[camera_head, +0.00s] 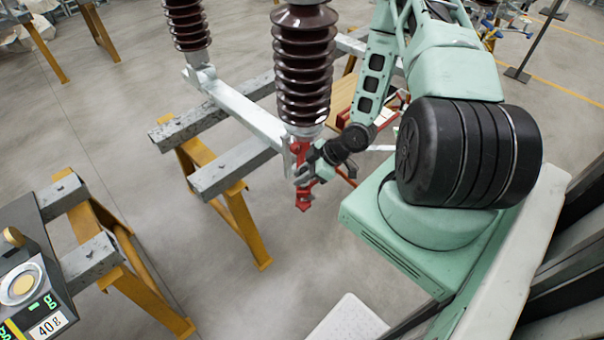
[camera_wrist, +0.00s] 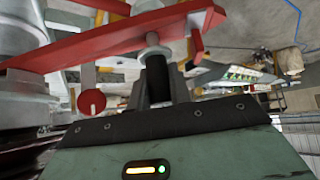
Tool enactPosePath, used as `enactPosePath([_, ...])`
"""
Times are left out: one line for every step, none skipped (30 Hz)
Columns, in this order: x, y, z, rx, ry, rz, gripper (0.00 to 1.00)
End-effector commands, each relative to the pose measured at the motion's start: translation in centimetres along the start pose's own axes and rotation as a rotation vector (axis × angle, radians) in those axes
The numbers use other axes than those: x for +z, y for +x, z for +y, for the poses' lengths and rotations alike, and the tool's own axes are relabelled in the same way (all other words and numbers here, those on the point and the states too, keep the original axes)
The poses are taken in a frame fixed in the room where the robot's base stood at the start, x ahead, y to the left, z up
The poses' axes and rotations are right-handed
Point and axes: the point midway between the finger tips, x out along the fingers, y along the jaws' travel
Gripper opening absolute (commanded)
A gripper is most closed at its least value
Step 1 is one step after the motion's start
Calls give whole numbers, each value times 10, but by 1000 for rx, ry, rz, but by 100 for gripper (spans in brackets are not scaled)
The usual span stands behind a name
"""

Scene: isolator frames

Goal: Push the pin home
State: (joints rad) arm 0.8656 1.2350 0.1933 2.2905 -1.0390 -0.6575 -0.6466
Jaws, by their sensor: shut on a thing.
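My gripper (camera_head: 308,172) is beside a red link (camera_head: 303,196) under the base of the middle brown insulator in the head view. In the wrist view my gripper (camera_wrist: 157,88) is shut on the pin (camera_wrist: 156,52), which has a dark body and a grey collar. The pin's grey end touches or enters the red link (camera_wrist: 110,42); how deep it sits is hidden. A red disc (camera_wrist: 91,101) hangs on a grey strip at the left. In the head view the pin is too small to make out.
Brown ribbed insulators (camera_head: 302,70) stand on a pale metal beam (camera_head: 240,108) over grey rails on yellow trestles (camera_head: 240,225). Open floor (camera_head: 110,110) lies between.

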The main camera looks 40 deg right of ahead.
Motion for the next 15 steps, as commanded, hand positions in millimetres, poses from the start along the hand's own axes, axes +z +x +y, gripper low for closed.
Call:
enactPosePath([2, 2, 0, 0, 0, 0, 0])
enactPosePath([2, 3, 0, 0, 0, 0, 0])
enactPosePath([3, 4, 0, 0, 0, 0, 0])
enactPosePath([4, 4, 0, 0, 0, 0, 0])
enactPosePath([4, 5, 0, 0, 0, 0, 0])
enactPosePath([5, 6, 0, 0, 0, 0, 0])
enactPosePath([6, 6, 0, 0, 0, 0, 0])
enactPosePath([6, 7, 0, 0, 0, 0, 0])
enactPosePath([7, 8, 0, 0, 0, 0, 0])
enactPosePath([8, 8, 0, 0, 0, 0, 0])
enactPosePath([8, 9, 0, 0, 0, 0, 0])
enactPosePath([9, 10, 0, 0, 0, 0, 0])
enactPosePath([9, 11, 0, 0, 0, 0, 0])
enactPosePath([10, 11, 0, 0, 0, 0, 0])
enactPosePath([11, 12, 0, 0, 0, 0, 0])
